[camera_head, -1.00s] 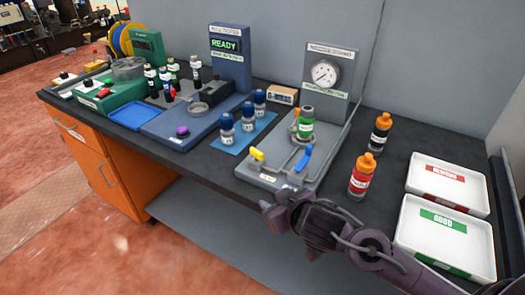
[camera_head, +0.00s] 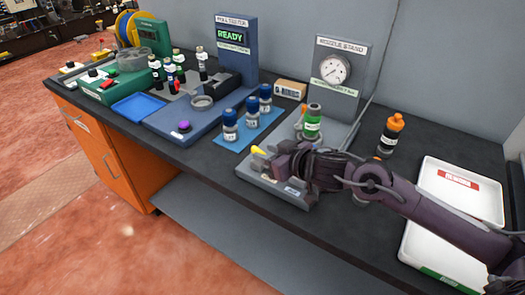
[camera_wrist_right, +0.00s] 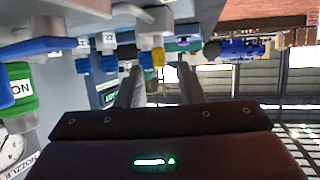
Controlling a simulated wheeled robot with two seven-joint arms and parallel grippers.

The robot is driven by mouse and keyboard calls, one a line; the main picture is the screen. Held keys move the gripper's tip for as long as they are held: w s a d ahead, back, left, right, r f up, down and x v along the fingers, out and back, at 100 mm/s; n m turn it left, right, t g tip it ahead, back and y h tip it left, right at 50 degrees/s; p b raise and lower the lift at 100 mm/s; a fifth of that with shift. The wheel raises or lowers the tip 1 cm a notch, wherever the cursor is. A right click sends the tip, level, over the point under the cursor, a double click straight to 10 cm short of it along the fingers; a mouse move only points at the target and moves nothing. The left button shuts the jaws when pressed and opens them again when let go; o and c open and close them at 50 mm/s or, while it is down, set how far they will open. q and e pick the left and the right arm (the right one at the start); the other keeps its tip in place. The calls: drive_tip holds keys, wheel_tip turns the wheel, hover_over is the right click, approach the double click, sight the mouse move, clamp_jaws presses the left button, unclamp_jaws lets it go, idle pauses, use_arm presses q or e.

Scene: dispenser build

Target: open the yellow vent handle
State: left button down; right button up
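My right gripper (camera_head: 273,160) is low over the base, just right of the yellow handle. In the right wrist view, the two fingers of this gripper (camera_wrist_right: 159,82) are spread apart, and the yellow handle (camera_wrist_right: 158,57) shows between their tips. I cannot tell whether a finger touches it. The blue handle of the stand is hidden behind my right arm in the head view. My left gripper is not in view.
A green-banded bottle (camera_head: 312,123) stands on the stand behind my gripper. Blue-capped bottles (camera_head: 230,125) are on a blue mat to the left. An orange-capped dark bottle (camera_head: 390,135) and white trays (camera_head: 462,180) are to the right, close to my arm.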

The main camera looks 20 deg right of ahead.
drive_tip(key=shift+x, duration=1.3)
clamp_jaws()
drive_tip(key=shift+d+r+n+g+y+p, duration=0.2)
drive_tip(key=shift+n+g+y+p, duration=0.3)
drive_tip(key=shift+p, duration=0.5)
drive_tip(key=shift+w+f+n+g+y+p, duration=0.15)
drive_tip(key=shift+n+g+y+p, duration=0.4)
drive_tip(key=shift+n+y, duration=0.5)
unclamp_jaws()
